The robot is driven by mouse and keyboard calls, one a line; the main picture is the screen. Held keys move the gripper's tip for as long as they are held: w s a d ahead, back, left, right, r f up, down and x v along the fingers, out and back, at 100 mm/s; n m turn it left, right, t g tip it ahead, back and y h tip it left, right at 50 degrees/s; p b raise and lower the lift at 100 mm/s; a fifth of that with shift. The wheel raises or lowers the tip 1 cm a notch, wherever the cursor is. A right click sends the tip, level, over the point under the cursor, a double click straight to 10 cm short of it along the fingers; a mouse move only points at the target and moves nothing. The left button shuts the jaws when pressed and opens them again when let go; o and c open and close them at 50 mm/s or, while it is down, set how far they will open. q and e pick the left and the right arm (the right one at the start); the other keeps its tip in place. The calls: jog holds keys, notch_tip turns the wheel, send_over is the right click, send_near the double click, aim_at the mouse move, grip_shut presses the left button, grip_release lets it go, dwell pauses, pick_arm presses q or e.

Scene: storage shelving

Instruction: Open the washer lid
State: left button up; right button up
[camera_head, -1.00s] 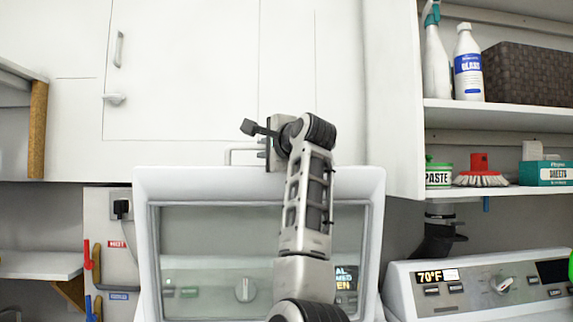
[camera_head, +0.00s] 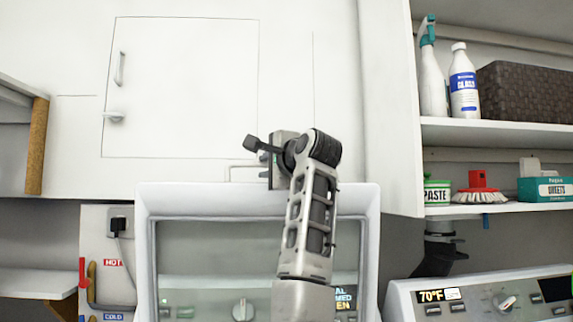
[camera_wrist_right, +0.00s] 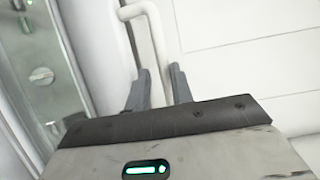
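The washer lid (camera_head: 258,200) is a white frame around a glass pane. It stands raised, nearly upright, before the back wall in the head view. A thin white bar handle (camera_head: 240,167) shows at its top edge. My right gripper (camera_head: 264,165) is at this handle, with its arm in front of the lid. In the right wrist view the bent handle (camera_wrist_right: 153,35) runs down between the two grey fingers (camera_wrist_right: 160,80), which are close on both sides of it. The exact contact is partly hidden. My left gripper is not in view.
A white cabinet door (camera_head: 190,90) is on the wall behind. A second machine's control panel (camera_head: 480,300) is at the right. Shelves at the right hold a spray bottle (camera_head: 431,80), a white bottle (camera_head: 463,85), a dark basket (camera_head: 530,92) and a brush (camera_head: 479,190).

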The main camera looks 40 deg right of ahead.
jog(key=s+a+b, duration=0.2)
jog(key=s+b, duration=0.1)
jog(key=s, duration=1.1)
jog(key=shift+r, duration=0.25)
